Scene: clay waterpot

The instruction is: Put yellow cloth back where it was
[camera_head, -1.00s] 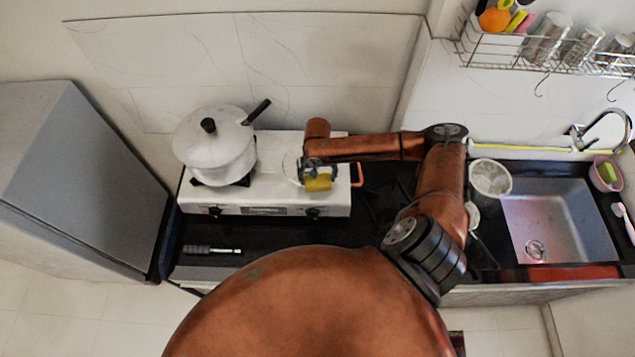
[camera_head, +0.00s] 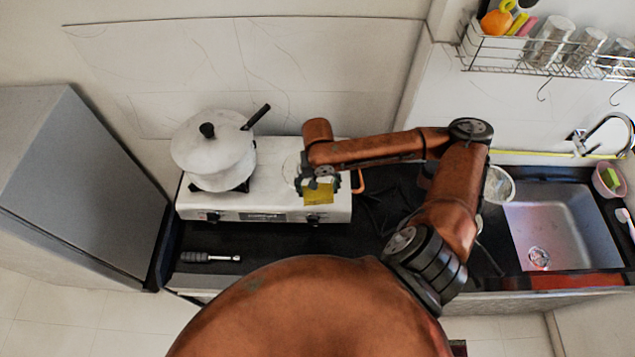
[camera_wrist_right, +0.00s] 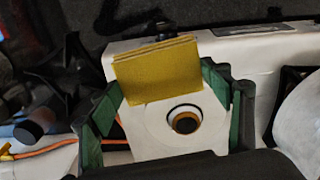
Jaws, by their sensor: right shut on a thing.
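The yellow cloth (camera_head: 318,194) is a small flat rectangle over the front right part of the white stove. My right gripper (camera_head: 318,178) is shut on it, and the cloth sticks out toward the stove's front edge. In the right wrist view the cloth (camera_wrist_right: 157,72) stands out between the green-padded fingers of the right gripper (camera_wrist_right: 165,108). Behind it shows a white round burner area (camera_wrist_right: 150,130) with a dark, orange-ringed centre. I cannot tell whether the cloth touches the stove. My left gripper is not in view.
A white pot (camera_head: 213,160) stands on the stove's left burner. A black grate (camera_head: 385,212) lies on the dark counter right of the stove. A sink (camera_head: 560,225), a pink bowl (camera_head: 608,180) and a wire rack (camera_head: 545,58) are at right. A screwdriver-like tool (camera_head: 210,257) lies in front.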

